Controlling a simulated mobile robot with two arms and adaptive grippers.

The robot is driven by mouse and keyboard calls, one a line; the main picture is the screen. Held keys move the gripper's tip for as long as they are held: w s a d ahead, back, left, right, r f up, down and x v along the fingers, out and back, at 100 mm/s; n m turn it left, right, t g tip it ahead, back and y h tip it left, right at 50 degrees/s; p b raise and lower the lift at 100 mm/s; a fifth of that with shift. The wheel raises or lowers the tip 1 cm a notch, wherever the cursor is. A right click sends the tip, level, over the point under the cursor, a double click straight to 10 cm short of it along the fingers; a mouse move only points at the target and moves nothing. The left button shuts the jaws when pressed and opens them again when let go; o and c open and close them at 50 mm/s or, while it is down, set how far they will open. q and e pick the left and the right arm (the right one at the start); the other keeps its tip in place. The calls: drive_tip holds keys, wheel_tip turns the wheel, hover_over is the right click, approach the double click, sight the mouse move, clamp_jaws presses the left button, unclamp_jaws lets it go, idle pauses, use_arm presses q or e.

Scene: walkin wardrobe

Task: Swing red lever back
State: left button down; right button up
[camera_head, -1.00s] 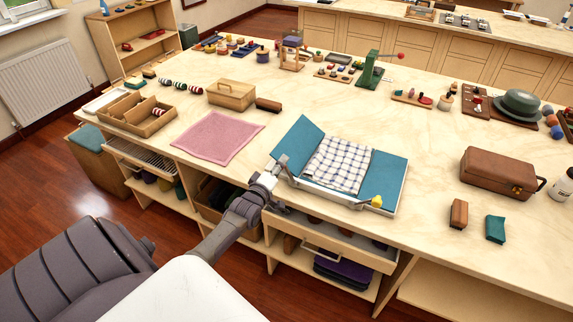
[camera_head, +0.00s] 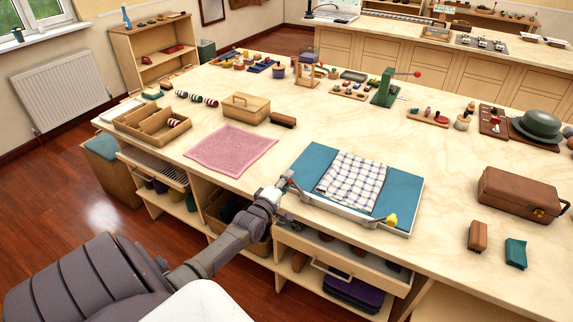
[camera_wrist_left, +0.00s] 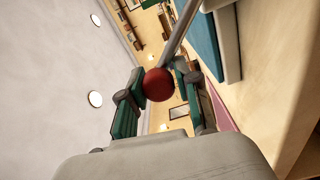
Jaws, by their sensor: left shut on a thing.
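The red ball knob (camera_wrist_left: 159,84) of the lever sits between the fingers of my left gripper (camera_wrist_left: 160,92) in the left wrist view. A grey metal rod (camera_wrist_left: 181,34) runs up from it. In the head view, my left gripper (camera_head: 285,184) is at the near left corner of the folding board (camera_head: 400,183), shut on the knob, which is mostly hidden there. The board's teal left flap (camera_head: 313,166) lies about flat. A checked cloth (camera_head: 352,180) lies on the board. A yellow knob (camera_head: 391,220) is at its near right corner. My right gripper is not in view.
A pink cloth (camera_head: 231,149) lies left of the board, with a wooden divided box (camera_head: 152,123) beyond. A brown case (camera_head: 520,194) stands to the right. A green press (camera_head: 384,88) with its own red-knobbed handle (camera_head: 418,73) stands farther back. A drawer (camera_head: 340,262) juts out below.

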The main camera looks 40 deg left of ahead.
use_arm(q)
drive_tip(key=c, duration=0.8)
unclamp_jaws()
drive_tip(key=shift+w+d+r, duration=0.1)
drive_tip(key=shift+w+d, duration=0.05)
drive_tip(key=shift+d, duration=0.25)
drive_tip(key=shift+c, duration=0.2)
drive_tip(key=shift+a, duration=0.1)
drive_tip(key=shift+s, duration=0.35)
drive_tip(key=v, duration=1.1)
drive_tip(key=shift+s, duration=0.15)
